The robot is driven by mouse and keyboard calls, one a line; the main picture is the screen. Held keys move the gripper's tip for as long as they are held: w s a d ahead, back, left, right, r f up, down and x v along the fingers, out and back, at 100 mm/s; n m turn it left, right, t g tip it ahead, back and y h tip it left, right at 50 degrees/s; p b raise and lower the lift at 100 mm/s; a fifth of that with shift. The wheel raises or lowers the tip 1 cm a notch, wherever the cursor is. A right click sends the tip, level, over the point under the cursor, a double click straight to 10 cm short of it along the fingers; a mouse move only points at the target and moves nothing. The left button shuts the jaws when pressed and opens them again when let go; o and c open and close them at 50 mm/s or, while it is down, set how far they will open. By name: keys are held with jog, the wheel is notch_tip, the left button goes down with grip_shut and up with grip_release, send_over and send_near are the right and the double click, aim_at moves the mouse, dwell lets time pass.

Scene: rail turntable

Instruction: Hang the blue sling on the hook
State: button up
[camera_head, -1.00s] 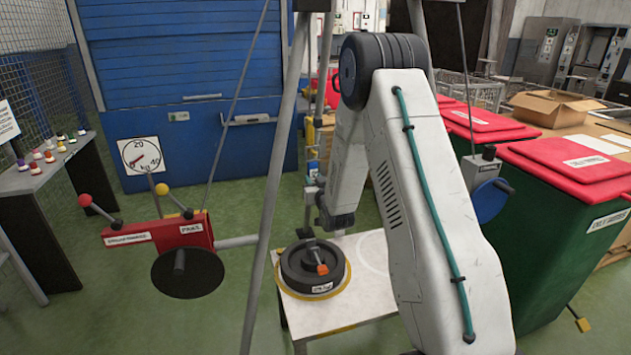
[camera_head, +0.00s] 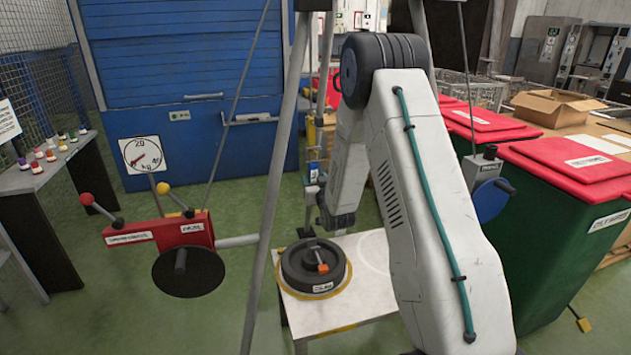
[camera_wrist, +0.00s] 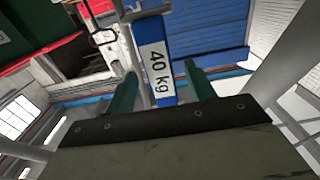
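The blue sling (camera_wrist: 165,92) with a white "40 kg" label is upright in the wrist view, seen between the two green fingers of my gripper (camera_wrist: 160,80). Narrow gaps show on both sides of it, so the fingers look open and apart from it. Its depth relative to the fingertips is hard to judge. In the head view a small blue-and-white piece, apparently the sling (camera_head: 314,173), stands just above my gripper (camera_head: 311,191), left of my arm. A thin dark loop (camera_wrist: 103,36) shows at upper left in the wrist view. I cannot identify the hook clearly.
A dark round weight (camera_head: 300,277) with an orange part stands on a white table (camera_head: 370,300) below. Tripod legs (camera_head: 272,200) flank my arm. A red box with levers (camera_head: 165,233) is at left. Green bins with red lids (camera_head: 570,220) stand at right.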

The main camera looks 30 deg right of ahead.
jog(key=v, duration=0.8)
jog(key=s+a+f+g+y, duration=0.3)
jog(key=s+f+g, duration=0.5)
jog(key=f+g, duration=0.1)
jog(key=s+a+r+n+g, duration=0.1)
jog(key=s+a+r+g, duration=0.1)
jog(key=s+a+r, duration=0.4)
jog(key=s+a+r+n+g+y, duration=0.1)
jog(key=s+a+r, duration=0.4)
jog(key=s+r, duration=0.6)
jog(key=s+a+r+n+g+y, duration=0.1)
jog(key=s+a+r+g, duration=0.3)
jog(key=s+r, duration=0.5)
jog(key=shift+s+a+r, duration=0.2)
jog(key=shift+s+a, duration=1.1)
jog(key=shift+s, duration=1.9)
